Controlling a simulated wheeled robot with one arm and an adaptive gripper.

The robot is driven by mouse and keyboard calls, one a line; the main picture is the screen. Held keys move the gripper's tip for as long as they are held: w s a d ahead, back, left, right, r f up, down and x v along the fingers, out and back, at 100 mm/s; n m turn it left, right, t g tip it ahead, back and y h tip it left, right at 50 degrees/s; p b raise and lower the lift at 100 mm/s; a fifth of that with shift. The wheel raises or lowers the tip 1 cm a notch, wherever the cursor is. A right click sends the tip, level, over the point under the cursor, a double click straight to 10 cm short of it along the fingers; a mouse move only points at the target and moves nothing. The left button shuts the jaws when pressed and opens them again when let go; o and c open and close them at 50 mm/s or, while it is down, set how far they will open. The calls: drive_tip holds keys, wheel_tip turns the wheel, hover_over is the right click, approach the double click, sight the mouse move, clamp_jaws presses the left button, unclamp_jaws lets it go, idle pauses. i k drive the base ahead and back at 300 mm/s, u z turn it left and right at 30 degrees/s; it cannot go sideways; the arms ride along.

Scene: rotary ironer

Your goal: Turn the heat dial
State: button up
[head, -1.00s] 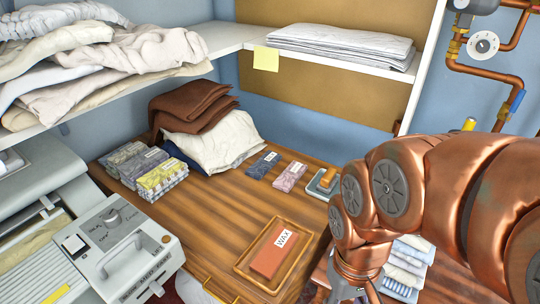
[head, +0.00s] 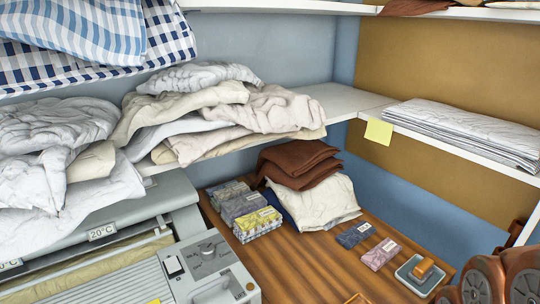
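The rotary ironer (head: 190,198) stands at the lower left, with its pale grey control panel (head: 228,272) at its right end. A small round grey dial (head: 207,249) with markings around it sits on top of this panel; its exact setting is too small to read. A white switch (head: 172,266) sits just left of the dial. The panel's lower part is cut off by the picture's bottom edge. My gripper is out of the picture; only copper-coloured links of my arm show at the lower right, well apart from the dial.
A wooden table (head: 300,265) right of the ironer bears folded brown cloth (head: 298,165), a white cloth (head: 315,202), several small packets (head: 250,215) and a dish (head: 419,274). A shelf (head: 345,103) with piled linen (head: 235,105) overhangs the ironer's back.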

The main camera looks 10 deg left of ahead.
sight(208, 251)
drive_tip(key=u, duration=1.4)
drive_tip(key=k, duration=0.6)
drive_tip(key=u, duration=0.6)
drive_tip(key=i, duration=1)
